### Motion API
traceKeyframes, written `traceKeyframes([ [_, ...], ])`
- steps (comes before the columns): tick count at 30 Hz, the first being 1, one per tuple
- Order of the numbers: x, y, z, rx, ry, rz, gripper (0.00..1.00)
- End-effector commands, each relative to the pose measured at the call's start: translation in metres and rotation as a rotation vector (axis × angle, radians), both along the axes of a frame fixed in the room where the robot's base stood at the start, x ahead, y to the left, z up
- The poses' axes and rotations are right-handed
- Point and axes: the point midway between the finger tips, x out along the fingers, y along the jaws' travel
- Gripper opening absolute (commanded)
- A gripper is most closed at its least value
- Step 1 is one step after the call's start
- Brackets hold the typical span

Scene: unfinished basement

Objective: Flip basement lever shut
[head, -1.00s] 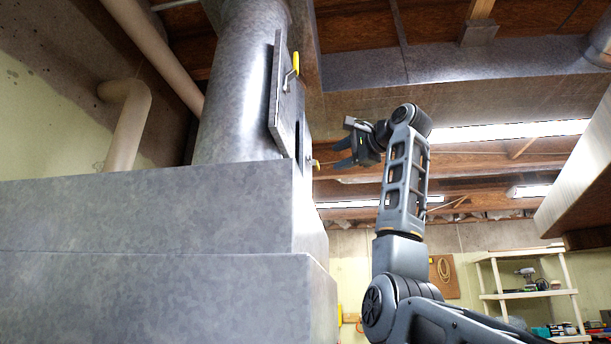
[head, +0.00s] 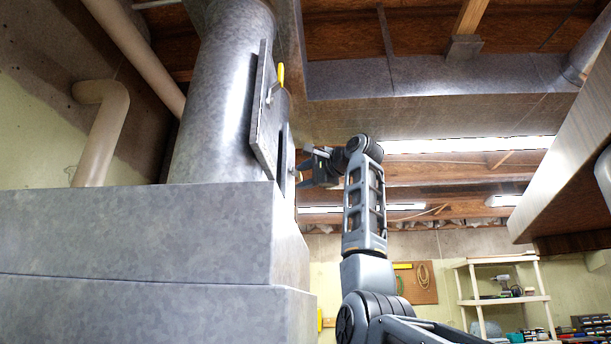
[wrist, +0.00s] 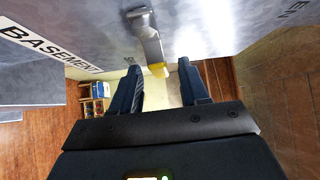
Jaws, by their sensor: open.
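The basement lever (wrist: 148,38) is a flat metal arm with a yellow tip, beside a white BASEMENT label (wrist: 47,50) in the wrist view. In the head view its yellow tip (head: 299,176) shows low on the duct's side, partly hidden by my gripper. My gripper (wrist: 160,72) is open, with the yellow tip in line with the gap between its two fingers. I cannot tell whether they touch it. In the head view my gripper (head: 306,173) is right beside the duct.
A second yellow-handled lever (head: 280,76) sits higher on the duct plate (head: 262,120). The round metal duct (head: 215,100) and grey housing (head: 130,235) block the left. Part of a label reading "EN" (wrist: 296,8) shows at upper right. Shelves (head: 505,300) stand far back.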

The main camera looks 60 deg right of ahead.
Motion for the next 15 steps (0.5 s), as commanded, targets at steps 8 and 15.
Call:
traceKeyframes([
  [8, -0.0004, 0.0002, 0.0002, 0.000, 0.000, 0.000, 0.20],
  [15, -0.0004, 0.0002, 0.0001, 0.000, 0.000, 0.000, 0.00],
])
